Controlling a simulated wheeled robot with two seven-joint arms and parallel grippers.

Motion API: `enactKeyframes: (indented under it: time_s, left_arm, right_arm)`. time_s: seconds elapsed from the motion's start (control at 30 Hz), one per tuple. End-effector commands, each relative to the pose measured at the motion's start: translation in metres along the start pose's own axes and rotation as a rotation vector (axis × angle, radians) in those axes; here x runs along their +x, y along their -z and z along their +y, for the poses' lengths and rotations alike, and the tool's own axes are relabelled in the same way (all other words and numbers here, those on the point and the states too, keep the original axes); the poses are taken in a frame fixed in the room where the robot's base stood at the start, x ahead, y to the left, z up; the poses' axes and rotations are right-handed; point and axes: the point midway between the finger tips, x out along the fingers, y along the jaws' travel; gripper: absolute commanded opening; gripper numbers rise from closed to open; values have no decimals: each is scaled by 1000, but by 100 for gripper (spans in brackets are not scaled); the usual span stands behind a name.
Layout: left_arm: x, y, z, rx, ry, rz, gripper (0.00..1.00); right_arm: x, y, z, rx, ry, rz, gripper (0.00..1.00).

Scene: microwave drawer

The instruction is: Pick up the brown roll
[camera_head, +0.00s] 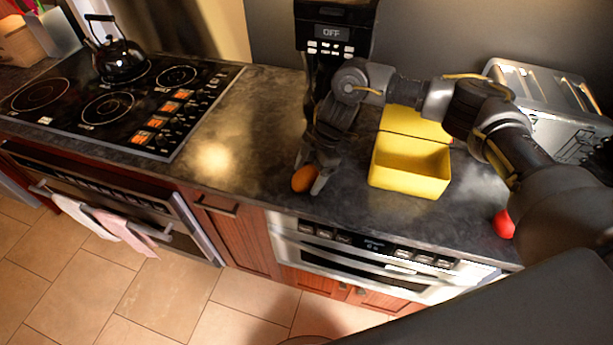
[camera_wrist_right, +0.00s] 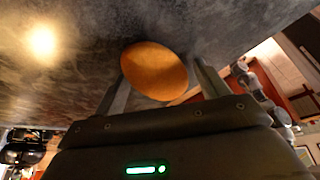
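The brown roll (camera_head: 303,179) lies on the dark counter near its front edge, orange-brown and oval. My right gripper (camera_head: 309,176) reaches down over it, with one finger on each side. In the right wrist view the roll (camera_wrist_right: 154,71) sits between the two spread fingertips (camera_wrist_right: 160,72). A narrow gap seems to show beside the right finger; contact on the left side is unclear. The roll appears to rest on the counter. My left gripper is not in view.
A yellow open box (camera_head: 410,170) stands right of my right gripper. A black coffee machine (camera_head: 335,35) stands behind. The counter left of the roll is clear up to the stove (camera_head: 120,100).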

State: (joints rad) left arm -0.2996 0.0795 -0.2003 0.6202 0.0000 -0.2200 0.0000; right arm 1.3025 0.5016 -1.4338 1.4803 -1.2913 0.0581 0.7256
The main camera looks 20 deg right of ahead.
Motion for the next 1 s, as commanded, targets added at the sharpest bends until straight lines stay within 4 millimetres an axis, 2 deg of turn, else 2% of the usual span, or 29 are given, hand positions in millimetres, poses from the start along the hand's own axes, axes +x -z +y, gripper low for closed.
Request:
enactKeyframes:
  time_s: [0.03,0.3,0.77,1.0]
  left_arm:
    - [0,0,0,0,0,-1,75]
    - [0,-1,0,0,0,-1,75]
    - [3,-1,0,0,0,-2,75]
    - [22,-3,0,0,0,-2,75]
  right_arm:
    - [0,0,0,0,0,0,67]
    - [0,0,0,0,0,0,32]
    - [-3,1,0,-1,-2,2,32]
    - [-25,11,1,-6,-5,1,31]
